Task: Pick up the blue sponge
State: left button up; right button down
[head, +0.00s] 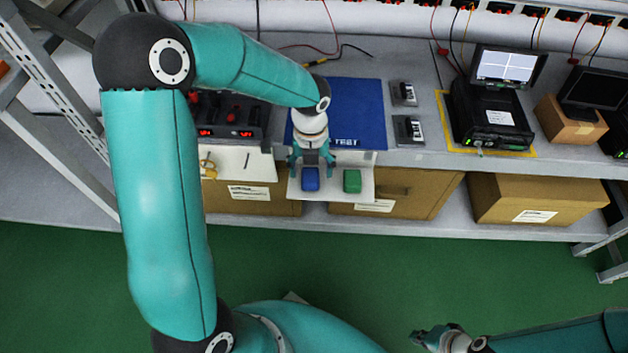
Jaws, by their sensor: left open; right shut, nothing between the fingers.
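The blue sponge (310,179) lies on a white board (330,194) at the front edge of the bench. A green sponge (352,181) lies on the same board, just to its right. My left gripper (311,166) is open and points at the blue sponge from its far side, with the fingertips close to the sponge's back end. I cannot tell whether they touch it. My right gripper (418,335) is shut and empty, low in the picture over the green floor, far from the sponges.
A blue mat (358,108) lies behind the board. A power supply (243,118) with red displays stands left. Two small devices (403,93) and a black unit with a screen (508,68) stand right. Cardboard boxes (398,190) sit on the shelf below.

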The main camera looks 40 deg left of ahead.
aim_at(311, 175)
pick_arm(q)
notch_tip(311, 175, down, 3)
jog(key=shift+a+b, duration=0.1)
jog(key=shift+b, duration=0.25)
jog(key=c, duration=1)
jog(key=shift+r, duration=0.15)
notch_tip(311, 175, up, 20)
jog(key=p, duration=0.5)
